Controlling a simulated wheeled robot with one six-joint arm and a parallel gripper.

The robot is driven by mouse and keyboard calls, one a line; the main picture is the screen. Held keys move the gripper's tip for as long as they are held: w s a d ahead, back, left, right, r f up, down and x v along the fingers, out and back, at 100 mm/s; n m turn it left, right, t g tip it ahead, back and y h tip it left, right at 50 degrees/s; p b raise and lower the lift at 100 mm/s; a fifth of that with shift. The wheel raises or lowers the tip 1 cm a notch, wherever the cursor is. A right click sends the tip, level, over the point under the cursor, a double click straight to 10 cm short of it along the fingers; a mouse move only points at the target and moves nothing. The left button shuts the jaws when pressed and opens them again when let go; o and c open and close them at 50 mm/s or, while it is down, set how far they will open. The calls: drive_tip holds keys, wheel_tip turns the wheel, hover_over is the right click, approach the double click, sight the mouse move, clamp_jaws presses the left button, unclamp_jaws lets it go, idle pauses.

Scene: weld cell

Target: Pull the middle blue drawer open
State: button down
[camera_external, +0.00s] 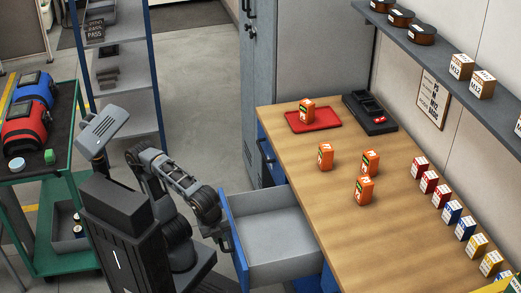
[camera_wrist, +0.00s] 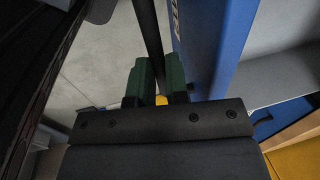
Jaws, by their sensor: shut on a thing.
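A blue-fronted drawer (camera_external: 276,236) stands pulled out from the wooden workbench in the external view. Its grey inside shows and looks empty. In the wrist view the blue drawer front (camera_wrist: 216,45) rises right of my gripper, with the grey drawer inside (camera_wrist: 285,75) beyond it. A dark bar handle (camera_wrist: 149,32) runs along the front. My gripper (camera_wrist: 159,80) has its two green fingers shut around this handle. In the external view my gripper (camera_external: 222,233) is at the outer face of the drawer front, partly hidden by my arm.
The workbench (camera_external: 345,210) carries orange boxes (camera_external: 365,190), a red tray (camera_external: 313,120) and a black charger (camera_external: 370,113). A green cart (camera_external: 45,215) with welding helmets stands left of my base. A blue-framed shelf (camera_external: 125,70) and a grey cabinet (camera_external: 300,60) stand behind.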

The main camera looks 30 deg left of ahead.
idle(0.3)
drive_tip(key=s+a, duration=0.3)
idle(0.3)
drive_tip(key=c, duration=1.1)
unclamp_jaws()
drive_tip(key=r+p, duration=0.2)
drive_tip(key=r, duration=0.2)
drive_tip(key=s+a+r+p, duration=0.1)
drive_tip(key=r, duration=0.4)
drive_tip(key=r+p, duration=0.2)
drive_tip(key=r, duration=0.2)
drive_tip(key=shift+s+a+r+p, duration=0.3)
drive_tip(key=shift+s+a, duration=0.05)
